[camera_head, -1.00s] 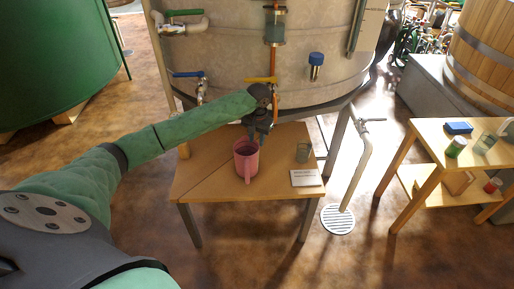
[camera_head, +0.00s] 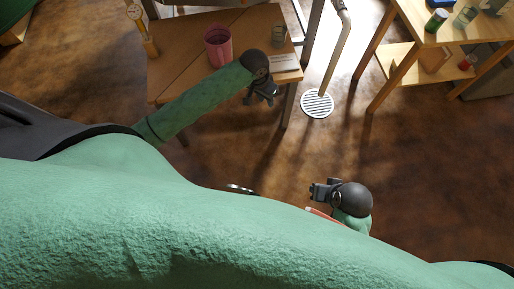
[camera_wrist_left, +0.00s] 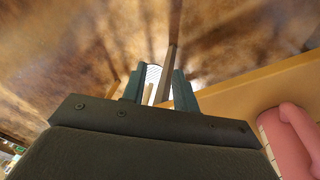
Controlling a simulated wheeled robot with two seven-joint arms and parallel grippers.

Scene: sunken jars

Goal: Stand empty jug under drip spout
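The pink jug (camera_head: 217,48) stands upright on the wooden table (camera_head: 178,62) in the head view. In the left wrist view part of the pink jug (camera_wrist_left: 297,135) shows at the lower right, outside the fingers. My left gripper (camera_head: 261,99) hangs off the table's front edge, to the right of and nearer than the jug, apart from it. The left wrist view shows its two fingers (camera_wrist_left: 159,90) spread, with nothing held. My right gripper (camera_head: 318,191) is low in the head view, partly behind my green arm; its fingers are unclear. The drip spout is out of view.
A clear glass (camera_head: 278,36) and a white card (camera_head: 284,62) are on the table's right part. A pipe (camera_head: 337,50) runs down to a round floor drain (camera_head: 317,103). A second table (camera_head: 415,30) with jars stands at the right. The floor in front is clear.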

